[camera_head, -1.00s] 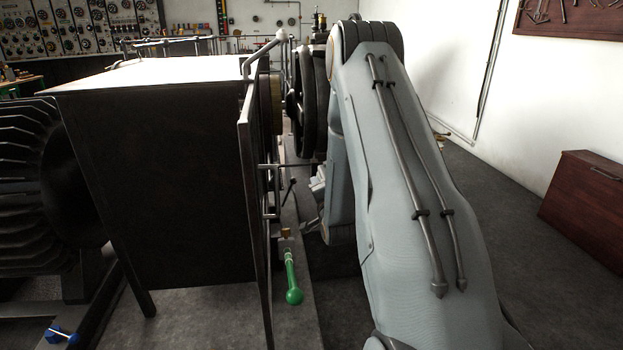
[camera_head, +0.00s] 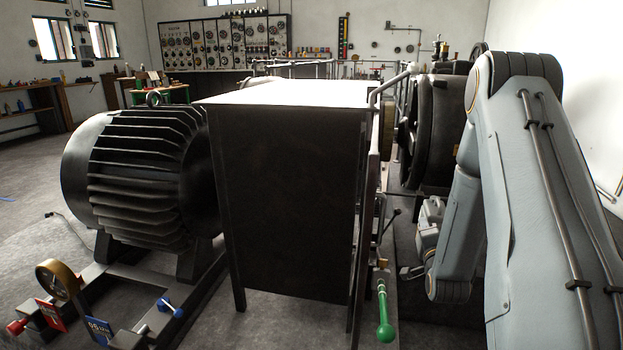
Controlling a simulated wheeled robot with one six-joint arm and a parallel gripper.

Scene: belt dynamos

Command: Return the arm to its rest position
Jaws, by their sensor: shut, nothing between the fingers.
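My arm (camera_head: 540,170) stands at the right of the head view, its grey upper link rising to a shoulder-high elbow and the forearm hanging down on the far side. My gripper (camera_head: 408,272) shows small and dark at the end of the wrist, low beside the machine. It is shut and holds nothing that I can see. The green-handled lever (camera_head: 384,312) is to the left of and nearer than the gripper, with a gap between them. The lever hangs downward.
A dark belt guard box (camera_head: 290,190) with a pale top fills the middle. A finned black motor (camera_head: 145,180) stands left of it. A dark round machine (camera_head: 435,130) stands behind my forearm. Handles in red (camera_head: 17,327) and blue (camera_head: 168,307) sit front left. Open floor lies left.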

